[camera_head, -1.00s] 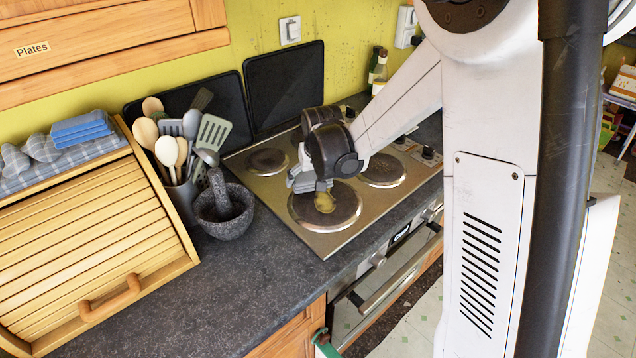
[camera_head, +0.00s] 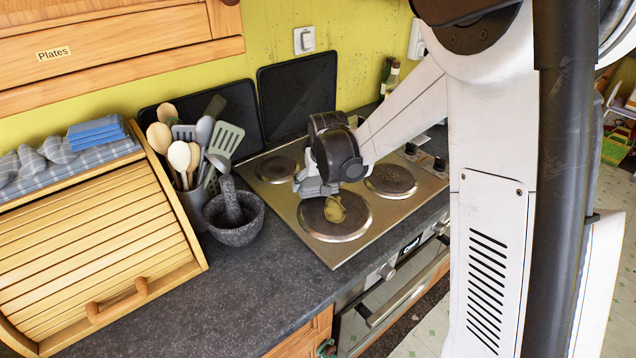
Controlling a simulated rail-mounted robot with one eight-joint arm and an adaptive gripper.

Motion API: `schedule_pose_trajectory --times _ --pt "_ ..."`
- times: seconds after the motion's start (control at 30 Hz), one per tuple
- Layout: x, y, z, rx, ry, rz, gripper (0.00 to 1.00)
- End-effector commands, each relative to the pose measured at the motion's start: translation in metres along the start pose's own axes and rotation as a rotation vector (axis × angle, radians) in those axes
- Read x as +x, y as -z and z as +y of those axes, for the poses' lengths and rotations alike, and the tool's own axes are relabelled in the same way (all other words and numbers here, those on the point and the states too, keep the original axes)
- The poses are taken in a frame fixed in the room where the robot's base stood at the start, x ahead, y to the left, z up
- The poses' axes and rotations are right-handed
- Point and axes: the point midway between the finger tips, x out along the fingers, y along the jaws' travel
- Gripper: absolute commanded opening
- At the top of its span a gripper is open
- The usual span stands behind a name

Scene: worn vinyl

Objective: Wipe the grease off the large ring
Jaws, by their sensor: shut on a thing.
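The large ring (camera_head: 353,228) is the dark front-left plate of the steel hob, with a bright metal rim. A yellowish grease patch (camera_head: 335,209) lies on it, around its middle. My gripper (camera_head: 316,189) is low over the ring's back-left edge, just behind and left of the grease. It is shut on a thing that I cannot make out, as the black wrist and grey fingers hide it. I cannot tell whether that thing touches the ring.
The hob (camera_head: 318,248) has other rings, including one at right (camera_head: 391,180). Left of it stand a stone mortar (camera_head: 235,225) with pestle, a utensil pot (camera_head: 196,207) and a bread bin (camera_head: 95,250) topped by folded blue cloths (camera_head: 96,133). Dark boards (camera_head: 298,95) lean behind. Front worktop is clear.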

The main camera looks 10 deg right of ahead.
Motion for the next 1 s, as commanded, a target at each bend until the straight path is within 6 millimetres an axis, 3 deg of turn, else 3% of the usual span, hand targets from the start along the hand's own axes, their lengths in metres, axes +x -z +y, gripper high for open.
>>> schedule_pose_trajectory --times 1.0 --pt "0.0083 -0.0034 0.0 0.0 0.0 0.0 0.68"
